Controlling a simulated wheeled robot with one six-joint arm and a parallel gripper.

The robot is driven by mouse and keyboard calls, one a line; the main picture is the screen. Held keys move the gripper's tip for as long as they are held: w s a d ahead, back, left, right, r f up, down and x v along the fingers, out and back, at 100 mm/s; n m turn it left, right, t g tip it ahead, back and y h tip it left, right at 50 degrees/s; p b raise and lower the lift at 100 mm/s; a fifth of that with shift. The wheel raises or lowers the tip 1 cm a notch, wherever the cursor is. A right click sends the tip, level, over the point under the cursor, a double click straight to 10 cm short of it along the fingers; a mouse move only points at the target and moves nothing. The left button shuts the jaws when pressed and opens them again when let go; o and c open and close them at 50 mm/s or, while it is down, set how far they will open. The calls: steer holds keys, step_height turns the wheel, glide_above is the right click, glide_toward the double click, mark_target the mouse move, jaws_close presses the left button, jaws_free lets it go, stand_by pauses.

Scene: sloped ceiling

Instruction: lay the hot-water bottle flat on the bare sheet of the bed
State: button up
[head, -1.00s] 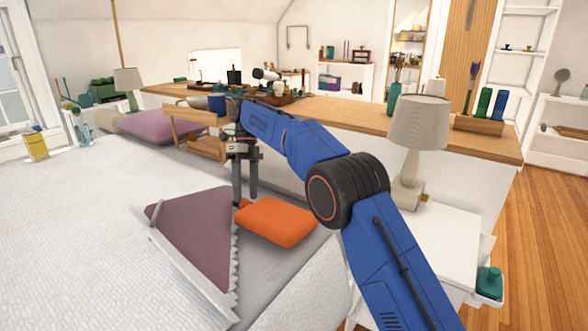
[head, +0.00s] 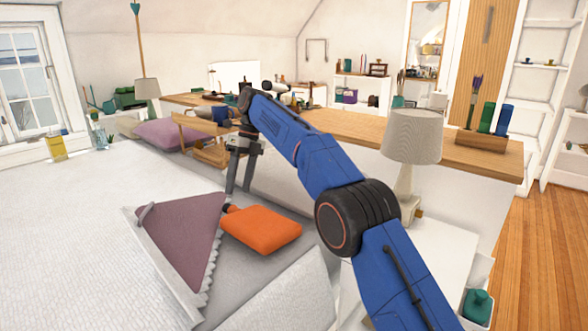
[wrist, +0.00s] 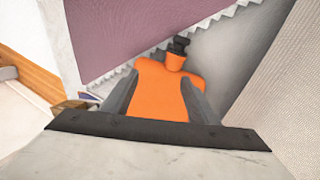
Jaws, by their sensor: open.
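The orange hot-water bottle (head: 260,230) lies on its broad side on the grey bare sheet (head: 222,268) of the bed. Its dark stopper and neck point left, by the frilled edge of the purple folded-back cloth (head: 180,235). My gripper (head: 239,190) is open, fingers pointing down, at the bottle's far, neck-side end in the head view. In the wrist view the bottle (wrist: 160,97) shows between the two spread fingers, with its stopper (wrist: 180,44) beyond them. No finger visibly grips it; whether one touches it I cannot tell.
A white textured cover (head: 70,230) fills the bed's left side, and another fold of it lies in front. A wooden-topped low wall (head: 350,138) runs behind the bed. A lamp (head: 412,140) stands on a white bedside table (head: 425,245) at the right. A purple pillow (head: 168,135) lies at the back.

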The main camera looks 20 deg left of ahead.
steer(key=s+d+r+n+t+y, duration=0.1)
steer(key=s+d+r+y, duration=0.2)
steer(key=d, duration=0.6)
steer(key=s+d+r+n+t+y, duration=0.1)
steer(key=s+d+r+t+y, duration=0.1)
steer(key=s+d+r+y, duration=0.2)
steer(key=shift+s+d+r+y, duration=0.3)
steer(key=shift+d+r+y, duration=1.1)
steer(key=shift+d+r, duration=0.8)
steer(key=shift+d+f, duration=0.2)
steer(key=shift+f, duration=0.1)
